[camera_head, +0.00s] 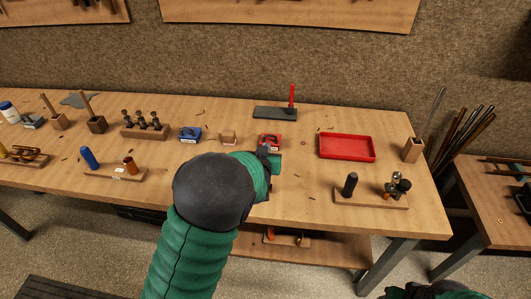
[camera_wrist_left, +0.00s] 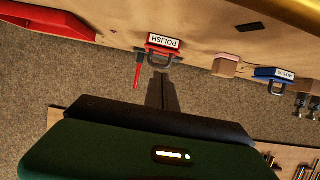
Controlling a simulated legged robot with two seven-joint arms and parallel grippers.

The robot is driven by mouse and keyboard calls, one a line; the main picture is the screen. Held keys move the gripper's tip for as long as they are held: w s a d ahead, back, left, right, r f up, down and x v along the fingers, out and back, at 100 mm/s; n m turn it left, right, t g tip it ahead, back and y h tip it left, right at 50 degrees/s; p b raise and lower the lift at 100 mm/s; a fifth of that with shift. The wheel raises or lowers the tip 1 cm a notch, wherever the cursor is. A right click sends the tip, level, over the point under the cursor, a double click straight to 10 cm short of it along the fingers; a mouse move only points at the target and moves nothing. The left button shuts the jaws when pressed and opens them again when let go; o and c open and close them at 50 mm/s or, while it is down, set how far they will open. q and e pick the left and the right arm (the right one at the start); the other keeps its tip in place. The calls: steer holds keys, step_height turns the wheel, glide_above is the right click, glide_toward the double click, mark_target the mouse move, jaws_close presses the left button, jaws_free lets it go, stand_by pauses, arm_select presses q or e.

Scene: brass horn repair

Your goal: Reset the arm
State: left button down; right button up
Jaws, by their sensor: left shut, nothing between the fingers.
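My left arm reaches over the front of the workbench (camera_head: 310,190). Its gripper (camera_head: 264,151) is shut and empty, close to the red container (camera_head: 270,137) in the head view. In the left wrist view, which looks upside down, the shut dark fingers (camera_wrist_left: 162,90) point toward the red container labelled POLISH (camera_wrist_left: 163,43); I see no grip on its handle. Part of my right arm shows at the bottom right edge of the head view, and its fingers cannot be made out.
A blue container (camera_head: 190,134) and a small wooden block (camera_head: 227,138) stand left of the red container. An empty-looking red tray (camera_head: 347,147) lies to the right. A wooden stand (camera_head: 372,198) with dark tools sits at the front right. A holder with blue and brown cylinders (camera_head: 115,172) is at left.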

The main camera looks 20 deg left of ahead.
arm_select(q)
steer(key=shift+s+f, duration=0.2)
steer(key=shift+s, duration=0.3)
steer(key=shift+s+f, duration=0.2)
steer(key=shift+s, duration=0.25)
steer(key=shift+s+r, duration=0.15)
steer(key=s+g+p, duration=0.1)
steer(key=s, duration=0.1)
steer(key=s+d+r+g+h+p, duration=0.1)
steer(key=s+p, duration=0.1)
steer(key=s+d+g+p, duration=0.1)
steer(key=s+p, duration=0.1)
steer(key=shift+s+d+r+g+h, duration=0.1)
steer(key=shift+s+r+g+h, duration=0.2)
steer(key=shift+s+r+h, duration=0.1)
steer(key=s+d+r+m+g+p, duration=0.1)
steer(key=s+g+p, duration=0.2)
steer(key=s, duration=0.7)
steer(key=s+d+r+m+g+h+p, duration=0.1)
steer(key=s+d+g+p, duration=0.1)
steer(key=s, duration=0.9)
steer(key=shift+s+r+m+g+h+p, duration=0.25)
steer(key=shift+m+g+p, duration=0.2)
steer(key=shift+g, duration=0.65)
steer(key=shift+f, duration=0.1)
